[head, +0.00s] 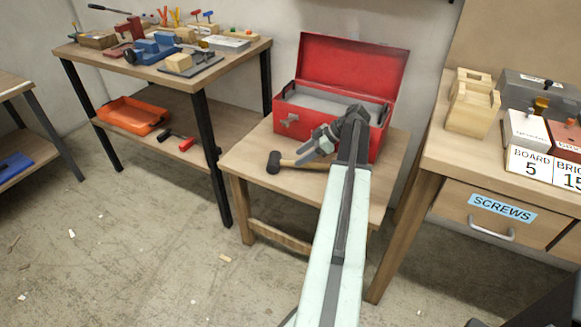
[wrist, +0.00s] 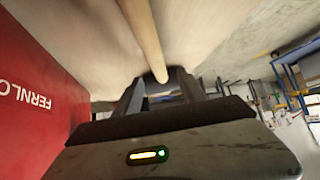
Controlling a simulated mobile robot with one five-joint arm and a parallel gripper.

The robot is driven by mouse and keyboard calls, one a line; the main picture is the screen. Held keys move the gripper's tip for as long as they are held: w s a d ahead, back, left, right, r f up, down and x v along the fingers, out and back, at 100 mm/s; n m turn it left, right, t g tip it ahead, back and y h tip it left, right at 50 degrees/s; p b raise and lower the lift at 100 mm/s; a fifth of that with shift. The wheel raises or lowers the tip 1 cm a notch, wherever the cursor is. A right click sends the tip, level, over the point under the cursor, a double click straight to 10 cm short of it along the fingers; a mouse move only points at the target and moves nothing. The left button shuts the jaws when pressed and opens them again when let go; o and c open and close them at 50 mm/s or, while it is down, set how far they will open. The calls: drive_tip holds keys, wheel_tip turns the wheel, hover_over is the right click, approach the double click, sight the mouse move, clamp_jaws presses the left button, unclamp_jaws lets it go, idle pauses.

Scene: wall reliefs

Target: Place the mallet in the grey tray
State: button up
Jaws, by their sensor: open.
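The mallet lies on the low wooden table in front of the red toolbox (head: 395,120). Its black head (head: 274,162) points left, and its wooden handle (head: 300,163) runs right, partly hidden by my arm. In the wrist view the handle (wrist: 143,30) runs down from the top edge, its end near the fingers. My gripper (head: 316,148) is open over the handle in the head view. In the wrist view my gripper (wrist: 159,80) has a finger on each side of the handle's end; contact cannot be told. The grey tray (head: 325,102) sits inside the open toolbox.
The low table (head: 245,150) has bare room at its left and front. The toolbox's raised lid (head: 352,65) stands behind the tray. A workbench (head: 215,75) with tools and an orange bin (head: 133,115) is left. A drawer bench (head: 440,150) with boxes and number cards is right.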

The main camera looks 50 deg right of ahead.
drive_tip(key=b+x, duration=0.3)
drive_tip(key=x, duration=0.1)
drive_tip(key=shift+f, duration=0.45)
drive_tip(key=shift+w+a+f, duration=0.1)
drive_tip(key=shift+w+a, duration=0.05)
drive_tip(key=shift+w, duration=0.05)
drive_tip(key=shift+r, duration=0.2)
clamp_jaws()
idle(0.5)
